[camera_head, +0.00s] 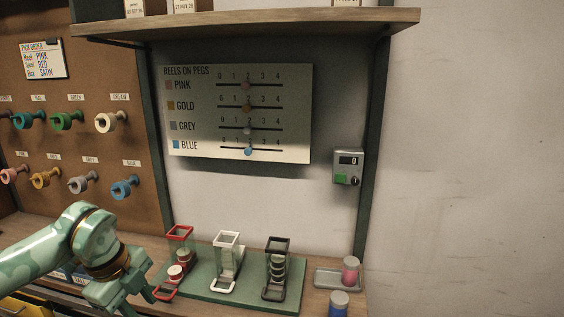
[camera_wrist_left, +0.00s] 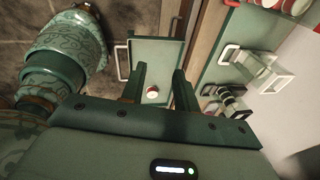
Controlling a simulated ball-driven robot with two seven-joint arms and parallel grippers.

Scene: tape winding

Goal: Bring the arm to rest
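My left arm comes in from the left in the head view, with its green patterned wrist over the bench's front left. My left gripper (camera_head: 130,296) is low at the lower edge, left of the green rack. In the left wrist view its two fingers (camera_wrist_left: 160,78) stand apart with a clear gap. Nothing is held between them. Whether the fingers touch that tray I cannot tell. My right gripper is not in view.
A green rack (camera_head: 205,295) holds red (camera_head: 180,232), white (camera_head: 227,238) and black (camera_head: 277,243) frames. Pegs with reels hang on the brown board (camera_head: 90,110).

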